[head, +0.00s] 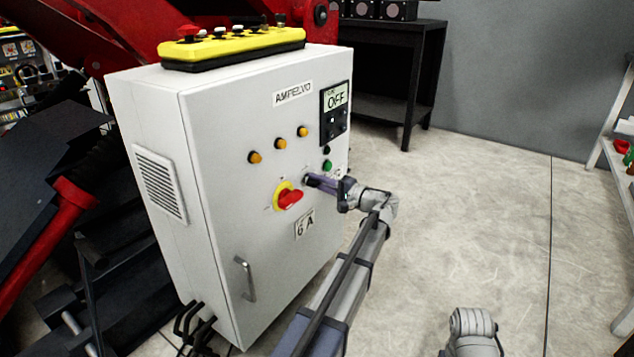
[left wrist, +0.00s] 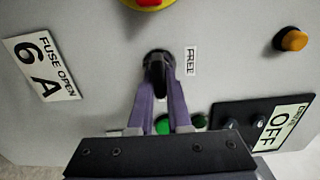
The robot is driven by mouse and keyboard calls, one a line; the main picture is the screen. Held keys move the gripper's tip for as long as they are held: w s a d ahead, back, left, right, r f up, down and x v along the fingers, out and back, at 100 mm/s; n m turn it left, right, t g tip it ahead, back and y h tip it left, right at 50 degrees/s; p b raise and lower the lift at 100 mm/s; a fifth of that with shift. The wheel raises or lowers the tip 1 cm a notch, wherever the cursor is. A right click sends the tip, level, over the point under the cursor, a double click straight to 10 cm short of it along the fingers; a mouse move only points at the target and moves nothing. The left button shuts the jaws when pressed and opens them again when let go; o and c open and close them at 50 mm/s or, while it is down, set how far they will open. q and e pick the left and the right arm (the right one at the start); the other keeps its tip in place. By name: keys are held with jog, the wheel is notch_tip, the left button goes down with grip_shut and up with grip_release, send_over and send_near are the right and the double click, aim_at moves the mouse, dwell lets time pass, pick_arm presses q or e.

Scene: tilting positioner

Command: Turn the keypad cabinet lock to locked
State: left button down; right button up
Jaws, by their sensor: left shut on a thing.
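The white keypad cabinet (head: 225,200) stands upright at centre left in the head view. Its lock is a black knob (left wrist: 155,62) in a dark round collar on the front, with a FREE label (left wrist: 191,61) beside it. The knob's exact angle is hard to tell. My right gripper is not in view.
A red rotary switch (head: 289,198) on a yellow plate sits just left of and below the lock. A green button (head: 327,165) and a keypad (head: 335,112) reading OFF are above it. A door handle (head: 245,279) is lower down. The floor to the right is clear.

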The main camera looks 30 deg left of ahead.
pick_arm(q)
jog(key=c, duration=0.9)
grip_release()
jog(key=shift+o, duration=0.2)
jog(key=d, duration=0.7)
jog(key=shift+s+d, duration=0.3)
jog(key=shift+d, duration=0.1)
jog(key=s+d+f+m+g+h+p, duration=0.1)
jog(key=s+d+f+h+p, duration=0.4)
jog(key=s+d, duration=0.5)
jog(key=s+d+f+m+h+p, duration=0.1)
jog(key=s+d+f+h+p, duration=0.15)
jog(key=s+d+h, duration=0.55)
jog(key=s+d+f+m+g+h+p, duration=0.1)
jog(key=s+d+f+h+p, duration=0.25)
jog(key=s+d, duration=0.8)
notch_tip(320, 180, up, 37)
jog(key=w+p, duration=0.1)
jog(key=p, duration=3.6)
jog(key=shift+w+t, duration=0.25)
jog(key=shift+t, duration=0.05)
